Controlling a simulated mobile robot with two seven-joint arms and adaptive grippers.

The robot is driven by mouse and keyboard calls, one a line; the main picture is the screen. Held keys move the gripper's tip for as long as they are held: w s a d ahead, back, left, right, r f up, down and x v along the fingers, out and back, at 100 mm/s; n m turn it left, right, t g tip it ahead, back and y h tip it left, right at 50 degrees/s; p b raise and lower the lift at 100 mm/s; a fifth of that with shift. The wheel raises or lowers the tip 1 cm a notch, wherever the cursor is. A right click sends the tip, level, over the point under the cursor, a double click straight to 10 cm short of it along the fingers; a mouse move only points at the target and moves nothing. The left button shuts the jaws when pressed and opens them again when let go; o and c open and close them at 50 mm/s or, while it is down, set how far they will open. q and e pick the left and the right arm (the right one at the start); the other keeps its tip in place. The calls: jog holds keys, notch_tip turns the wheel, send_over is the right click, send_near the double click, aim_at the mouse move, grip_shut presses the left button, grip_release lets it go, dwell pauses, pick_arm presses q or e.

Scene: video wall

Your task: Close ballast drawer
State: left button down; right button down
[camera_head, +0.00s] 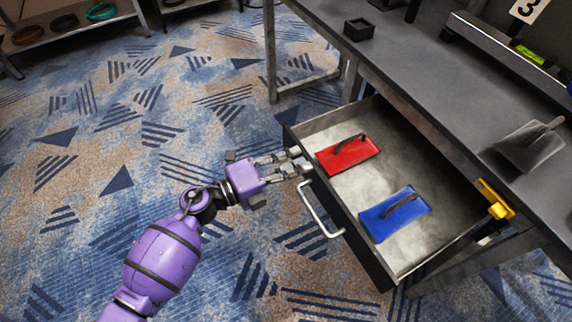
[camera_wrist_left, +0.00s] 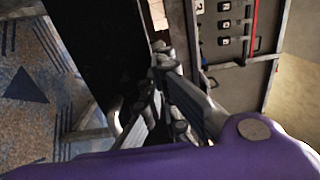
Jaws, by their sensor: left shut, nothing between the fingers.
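The ballast drawer (camera_head: 392,265) is pulled out from under the dark workbench in the head view. Its silver bar handle (camera_head: 318,210) is on the front face. A red block with a dark handle (camera_head: 340,158) and a blue block with a dark handle (camera_head: 385,222) lie inside it. My left gripper (camera_head: 300,163) is shut and empty at the far end of the drawer front, beyond the handle. I cannot tell whether it touches the drawer. In the left wrist view the shut fingers (camera_wrist_left: 165,65) are beside a dark panel. My right gripper is not in view.
The workbench top (camera_head: 440,95) holds a small black box (camera_head: 359,29) and a grey scoop-like object (camera_head: 530,145). A yellow piece (camera_head: 495,198) sits by the drawer's right side. A shelf with coiled cables (camera_head: 65,22) stands at the upper left.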

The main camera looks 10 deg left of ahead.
aim_at(345, 141)
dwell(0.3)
pick_arm(q)
jog(key=x, duration=1.7)
jog(key=shift+b, duration=0.3)
jog(key=b+x, duration=0.3)
jog(key=x, duration=0.8)
jog(key=shift+w+d+f, duration=0.1)
jog(key=shift+d+f, duration=0.05)
jog(key=shift+d, duration=0.05)
jog(key=shift+w+d+b, duration=0.25)
jog(key=shift+d+b, duration=0.05)
jog(key=shift+d, duration=0.05)
jog(key=shift+w, duration=0.1)
jog(key=shift+d+r, duration=0.1)
jog(key=shift+r, duration=0.15)
